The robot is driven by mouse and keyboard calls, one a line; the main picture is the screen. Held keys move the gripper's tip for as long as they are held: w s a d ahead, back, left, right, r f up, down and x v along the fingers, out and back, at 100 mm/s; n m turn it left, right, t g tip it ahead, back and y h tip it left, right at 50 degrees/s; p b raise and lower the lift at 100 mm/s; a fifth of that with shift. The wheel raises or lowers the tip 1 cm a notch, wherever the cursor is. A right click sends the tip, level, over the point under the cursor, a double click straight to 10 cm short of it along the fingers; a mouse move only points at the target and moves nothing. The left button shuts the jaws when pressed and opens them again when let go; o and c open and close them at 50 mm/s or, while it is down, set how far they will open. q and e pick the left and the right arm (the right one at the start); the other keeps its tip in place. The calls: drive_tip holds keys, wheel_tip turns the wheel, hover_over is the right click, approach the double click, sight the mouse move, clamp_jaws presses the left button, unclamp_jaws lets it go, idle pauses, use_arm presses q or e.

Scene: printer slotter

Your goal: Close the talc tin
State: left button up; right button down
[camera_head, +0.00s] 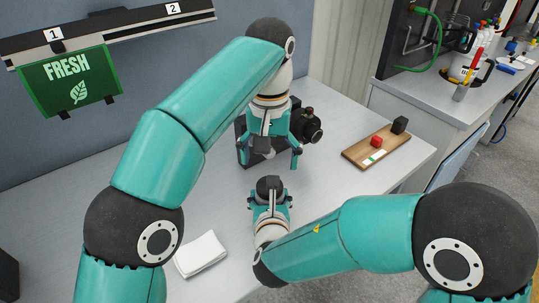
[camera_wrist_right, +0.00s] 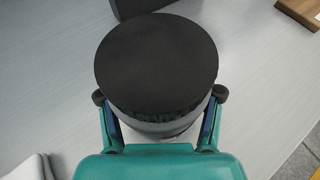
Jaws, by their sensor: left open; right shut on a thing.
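In the right wrist view a round tin (camera_wrist_right: 156,62) with a broad flat black top and a grey body stands upright between my right fingers. No label shows, so I cannot confirm that it is the talc tin. My right gripper (camera_wrist_right: 160,108) is shut on it. My left gripper (camera_head: 270,158) is open, pointing down beyond the right one, in front of a dark device (camera_head: 307,126).
A wooden board (camera_head: 379,146) with a red block (camera_head: 376,141) and a dark block (camera_head: 400,125) lies to the right. A folded white cloth or paper (camera_head: 200,254) lies front left. A green FRESH sign (camera_head: 70,82) hangs from the numbered rail (camera_head: 110,30). The table's left side is mostly clear.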

idle(0.3)
drive_tip(key=shift+c, duration=0.6)
unclamp_jaws()
drive_tip(key=v, duration=1)
drive_tip(key=shift+s+r, duration=0.15)
drive_tip(key=shift+s, duration=0.05)
drive_tip(key=shift+s+r, duration=0.25)
drive_tip(key=shift+s, duration=0.45)
